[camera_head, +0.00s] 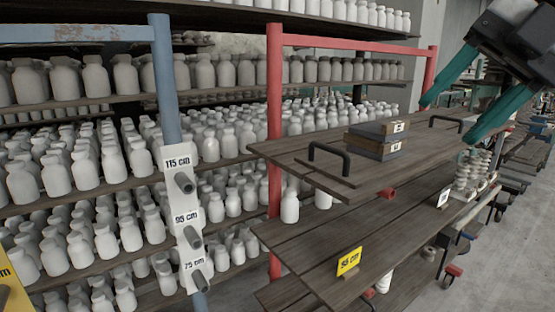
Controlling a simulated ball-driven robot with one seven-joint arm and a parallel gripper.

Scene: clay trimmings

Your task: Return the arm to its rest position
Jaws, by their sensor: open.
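My gripper (472,100) is at the upper right of the head view. Its two teal fingers point down and to the left, spread well apart with nothing between them. It hangs in front of and above the right end of the wooden cart's top shelf (300,160). The fingertips appear apart from the shelf, though the exact gap cannot be told. The rest of my arm is cut off by the picture's edge.
Two stacked dark boxes (378,140) and black handles (328,155) are on the cart's top shelf. A white stack (474,170) stands near its right end. Racks with white bottles (290,207) fill the left and back. Grey floor (510,250) is open at the right.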

